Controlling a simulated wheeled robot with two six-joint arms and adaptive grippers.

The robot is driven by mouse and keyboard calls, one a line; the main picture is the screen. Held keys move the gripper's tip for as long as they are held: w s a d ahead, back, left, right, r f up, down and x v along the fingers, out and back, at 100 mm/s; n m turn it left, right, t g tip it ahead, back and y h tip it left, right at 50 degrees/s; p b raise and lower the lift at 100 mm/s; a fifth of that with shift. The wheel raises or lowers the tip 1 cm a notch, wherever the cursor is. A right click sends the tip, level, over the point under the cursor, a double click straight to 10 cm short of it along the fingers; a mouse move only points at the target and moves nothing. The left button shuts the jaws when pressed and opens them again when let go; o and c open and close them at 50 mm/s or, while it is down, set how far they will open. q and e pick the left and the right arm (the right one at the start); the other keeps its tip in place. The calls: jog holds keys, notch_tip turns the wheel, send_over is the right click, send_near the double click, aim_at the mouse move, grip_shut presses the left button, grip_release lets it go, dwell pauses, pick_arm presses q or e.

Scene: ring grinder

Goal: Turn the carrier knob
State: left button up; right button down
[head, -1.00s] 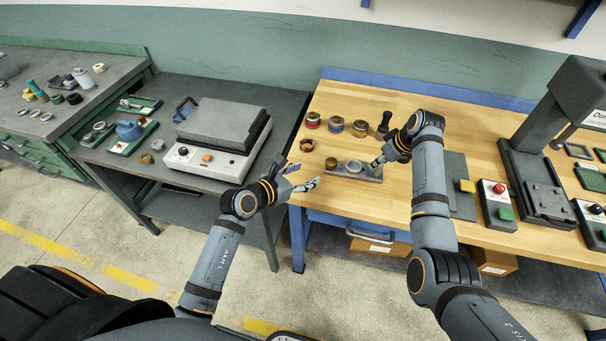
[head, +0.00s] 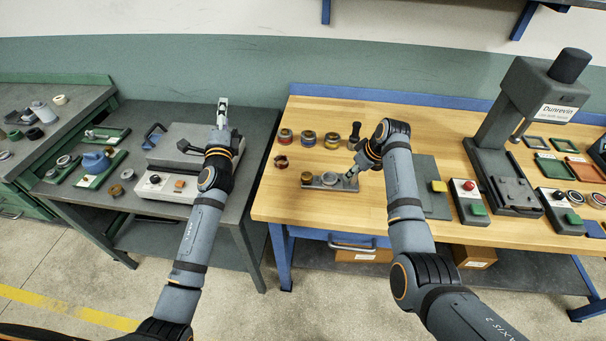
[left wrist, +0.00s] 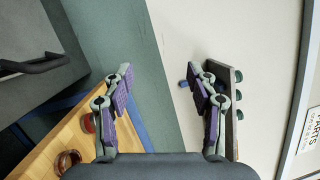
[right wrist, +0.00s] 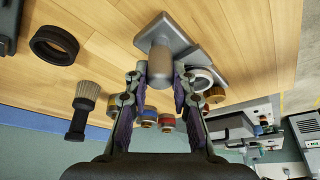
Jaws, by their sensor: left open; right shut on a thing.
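A grey carrier fixture (head: 318,184) with a pale ring in it lies near the front of the wooden bench. My right gripper (right wrist: 160,84) is shut on this knob, one finger on each side. In the head view my right gripper (head: 352,174) is at the fixture's right end and hides the knob. My left gripper (head: 222,110) is open and empty, raised over the dark table; its spread fingers show in the left wrist view (left wrist: 160,88).
A lidded machine (head: 160,188) sits under my left arm. Several coloured rings (head: 309,138) and a brush (head: 354,131) stand behind the fixture. A control box (head: 468,203) and a press (head: 505,165) are to the right. Bare wood lies in front of the fixture.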

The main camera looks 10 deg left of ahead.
pick_arm(q)
notch_tip(320, 180, down, 6)
jog(key=w+a+n+g, duration=0.2)
jog(key=a+n+g, duration=0.1)
jog(key=n+g, duration=0.15)
jog(key=g+h, duration=1.1)
jog(key=h, duration=0.2)
send_near(307, 175)
jog(key=shift+t, duration=0.25)
jog(key=x, duration=0.8)
jog(key=shift+s+d+f, duration=0.1)
jog(key=shift+s+f, duration=0.1)
jog(key=shift+f, duration=0.05)
